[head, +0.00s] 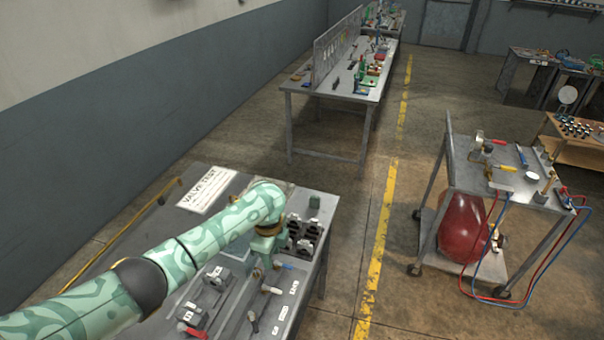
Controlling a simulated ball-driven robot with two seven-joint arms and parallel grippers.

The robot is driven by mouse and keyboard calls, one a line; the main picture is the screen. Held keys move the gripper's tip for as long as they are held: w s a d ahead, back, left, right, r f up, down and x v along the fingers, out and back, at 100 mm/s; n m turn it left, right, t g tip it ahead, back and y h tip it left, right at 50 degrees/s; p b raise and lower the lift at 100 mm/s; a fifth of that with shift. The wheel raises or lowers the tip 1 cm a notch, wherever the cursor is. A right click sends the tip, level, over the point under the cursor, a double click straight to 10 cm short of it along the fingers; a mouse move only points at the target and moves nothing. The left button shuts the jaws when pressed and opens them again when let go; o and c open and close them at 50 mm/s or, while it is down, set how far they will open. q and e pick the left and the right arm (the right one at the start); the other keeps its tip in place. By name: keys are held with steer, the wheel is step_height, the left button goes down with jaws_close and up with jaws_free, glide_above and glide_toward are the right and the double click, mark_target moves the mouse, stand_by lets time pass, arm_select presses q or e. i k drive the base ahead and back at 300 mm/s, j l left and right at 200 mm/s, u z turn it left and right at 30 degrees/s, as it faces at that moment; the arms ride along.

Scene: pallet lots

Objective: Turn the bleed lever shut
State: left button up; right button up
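The valve test bench (318,215) stands at the lower left with several small levers on its top. One has a blue handle (286,267), one a pale handle (272,290), one a dark handle (253,321) and one a red handle (193,331). I cannot tell which is the bleed lever; the small labels are too small to read surely. My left gripper (262,265) points down over the bench, close beside the blue and pale handles. Whether it touches one, and its finger gap, I cannot tell. My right gripper is not in view.
A "VALVE TEST" sheet (207,191) lies at the bench's back left. A dark rack (305,237) stands right of my gripper, with a green block (314,201) behind it. A wheeled cart (512,196) with a red tank (462,226) stands right. Floor between is clear.

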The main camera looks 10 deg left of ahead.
mark_target(263, 286)
steer(key=k+l, duration=0.8)
steer(key=l, duration=0.15)
